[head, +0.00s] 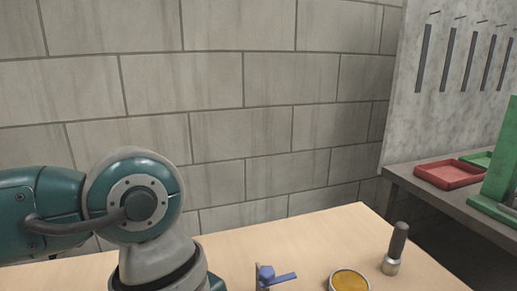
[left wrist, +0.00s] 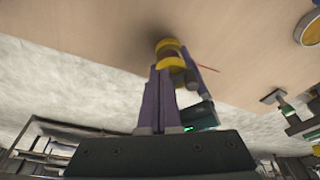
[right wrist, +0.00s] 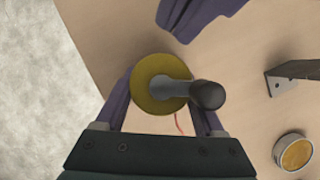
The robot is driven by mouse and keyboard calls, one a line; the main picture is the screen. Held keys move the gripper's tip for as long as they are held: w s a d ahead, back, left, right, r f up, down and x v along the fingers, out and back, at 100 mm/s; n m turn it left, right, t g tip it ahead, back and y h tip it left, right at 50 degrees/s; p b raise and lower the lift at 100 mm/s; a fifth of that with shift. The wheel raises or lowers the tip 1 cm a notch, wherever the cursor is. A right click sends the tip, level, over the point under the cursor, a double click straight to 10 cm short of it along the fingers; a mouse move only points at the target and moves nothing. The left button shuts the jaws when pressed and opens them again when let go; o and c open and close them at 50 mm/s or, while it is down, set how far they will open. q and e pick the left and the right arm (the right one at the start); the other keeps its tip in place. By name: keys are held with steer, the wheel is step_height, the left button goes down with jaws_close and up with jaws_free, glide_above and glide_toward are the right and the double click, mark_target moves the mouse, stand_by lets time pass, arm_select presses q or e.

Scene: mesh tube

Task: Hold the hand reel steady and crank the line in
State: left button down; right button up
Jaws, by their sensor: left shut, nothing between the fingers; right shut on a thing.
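The hand reel (right wrist: 150,97) shows a round yellow face in the right wrist view, with a grey crank arm and a dark knob (right wrist: 208,95) pointing right. My right gripper (right wrist: 163,104) has a finger on either side of the reel and is shut on it. A thin red line (right wrist: 178,123) hangs by the reel. In the left wrist view, my left gripper (left wrist: 162,72) is shut and empty, its tips close by the yellow reel (left wrist: 168,46); whether they touch is unclear. Its fingers also show above the reel in the right wrist view, away from the knob. The head view shows neither reel nor gripper.
A light wooden table (head: 310,225) lies below. A metal bracket with a blue part (head: 266,274), a tin with yellow contents (head: 349,282) and a dark-handled tool (head: 396,246) stand on it. A block wall rises behind; a grey bench with a red tray (head: 448,174) is at right.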

arm_select(q)
steer(key=shift+w+d, duration=0.15)
steer(key=shift+w, duration=0.15)
steer(key=shift+w+d, duration=0.75)
steer(key=shift+w, duration=0.1)
steer(key=shift+w+d, duration=0.15)
steer(key=shift+d, duration=0.15)
steer(key=shift+w, duration=0.1)
stand_by(0.5)
steer(key=s+d+v, duration=0.1)
steer(key=v, duration=0.5)
steer(key=shift+w+a, duration=0.2)
steer(key=shift+w, duration=0.1)
steer(key=shift+r, duration=0.1)
